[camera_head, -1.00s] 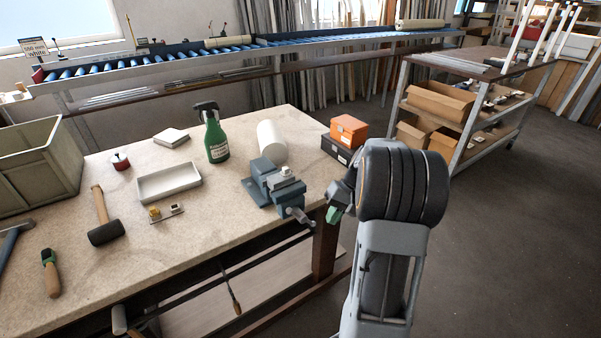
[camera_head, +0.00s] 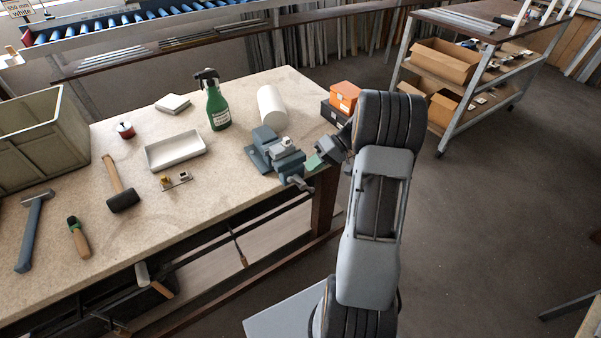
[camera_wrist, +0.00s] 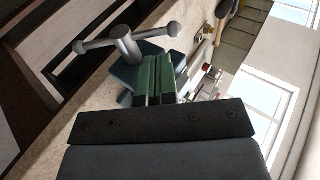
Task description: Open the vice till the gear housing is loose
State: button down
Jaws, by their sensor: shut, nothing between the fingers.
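The blue-grey vice (camera_head: 268,150) stands at the right front corner of the workbench. A pale block, seemingly the gear housing (camera_head: 286,146), sits at its jaws; I cannot tell how tightly it is held. The vice's T-shaped handle (camera_head: 298,183) points toward the bench's front edge. In the wrist view the handle (camera_wrist: 122,38) shows large, just above and left of my fingers. My gripper (camera_head: 313,162), with green fingertips, is just right of the vice. In the wrist view its green fingers (camera_wrist: 159,80) are shut together and empty, apart from the handle. The housing is hidden there.
A white cylinder (camera_head: 271,105), a green spray bottle (camera_head: 216,105) and a white tray (camera_head: 176,151) stand behind and left of the vice. An orange box (camera_head: 344,96) on a dark box is beyond my arm. The floor to the right is open.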

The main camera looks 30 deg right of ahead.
aim_at(301, 185)
jog(key=shift+p+x, duration=0.65)
jog(key=shift+x, duration=1.95)
